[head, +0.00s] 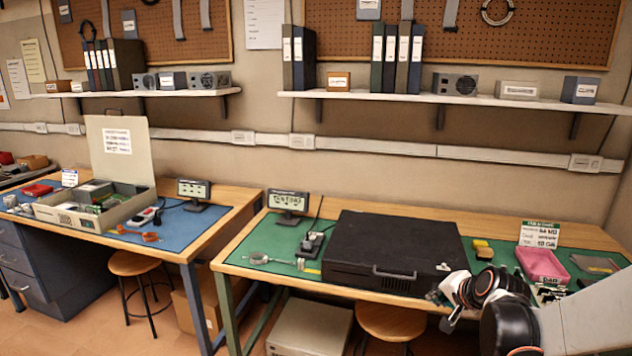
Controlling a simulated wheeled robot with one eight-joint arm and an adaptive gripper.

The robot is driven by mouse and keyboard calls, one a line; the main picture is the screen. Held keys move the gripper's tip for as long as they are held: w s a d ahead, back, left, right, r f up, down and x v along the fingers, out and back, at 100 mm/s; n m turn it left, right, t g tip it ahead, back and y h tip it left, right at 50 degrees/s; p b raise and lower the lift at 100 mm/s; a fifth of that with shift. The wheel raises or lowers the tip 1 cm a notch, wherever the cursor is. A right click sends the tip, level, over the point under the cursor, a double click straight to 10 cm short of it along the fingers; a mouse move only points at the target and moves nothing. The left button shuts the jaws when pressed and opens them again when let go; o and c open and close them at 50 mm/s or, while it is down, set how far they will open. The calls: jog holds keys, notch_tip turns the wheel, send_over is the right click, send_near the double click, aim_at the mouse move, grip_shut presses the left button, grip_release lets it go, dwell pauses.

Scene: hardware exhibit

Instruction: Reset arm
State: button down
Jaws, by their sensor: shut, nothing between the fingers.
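My arm reaches in from the lower right, with white links and dark joints ringed in orange. My gripper (441,297) is at its left end, small in the picture and partly hidden by the arm. It is shut and holds nothing. It shows in front of the right front corner of a black case (385,245) on the green-matted table; I cannot tell whether they touch.
The green-matted table (480,221) also bears a pink tray (542,265), a sign (538,234) and a small display (288,201). A stool (391,321) stands under its front edge. A blue-matted table (190,222) with an open case stands left. Shelves (430,97) hang above.

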jog(key=s+a+r+n, duration=0.6)
jog(key=s+a+r, duration=0.3)
jog(key=s+r, duration=0.15)
jog(key=s+a+f+n+g, duration=0.1)
jog(key=s+n, duration=0.1)
jog(key=s, duration=0.6)
jog(key=s+a+n+g, duration=0.1)
jog(key=s+n, duration=0.1)
jog(key=s, duration=0.7)
jog(key=shift+a+f+n+g+h+b, duration=0.3)
jog(key=shift+a+f+n+h+b, duration=0.05)
jog(key=shift+f+n+h, duration=0.05)
jog(key=shift+s, duration=0.1)
dwell(1.2)
